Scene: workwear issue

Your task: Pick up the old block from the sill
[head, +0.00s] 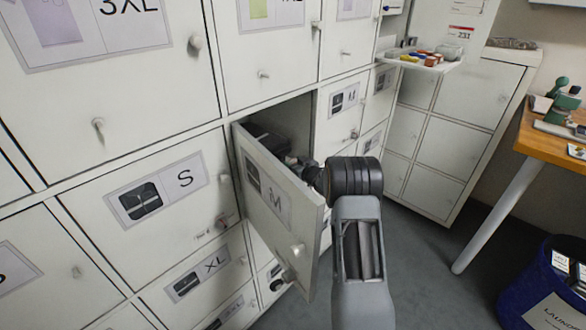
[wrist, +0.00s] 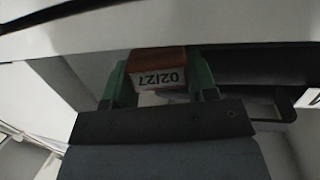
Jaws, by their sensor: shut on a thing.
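A brown block (wrist: 158,62) with a white label is in the wrist view; the label shows upside down and seems to read 02/27. My gripper (wrist: 160,84) has green fingers on both sides of the block and is shut on it. In the head view my arm reaches to an open locker compartment (head: 290,122) behind a door marked M (head: 270,195). The gripper and block are mostly hidden there by the door and my wrist. I cannot tell whether the block still touches a surface, and no sill is clearly visible.
Dark items lie inside the open compartment. The open door stands close to my arm on its left. A small shelf (head: 418,62) with colourful items is at the back right. A wooden table (head: 548,145) and a blue bin (head: 525,285) stand at right.

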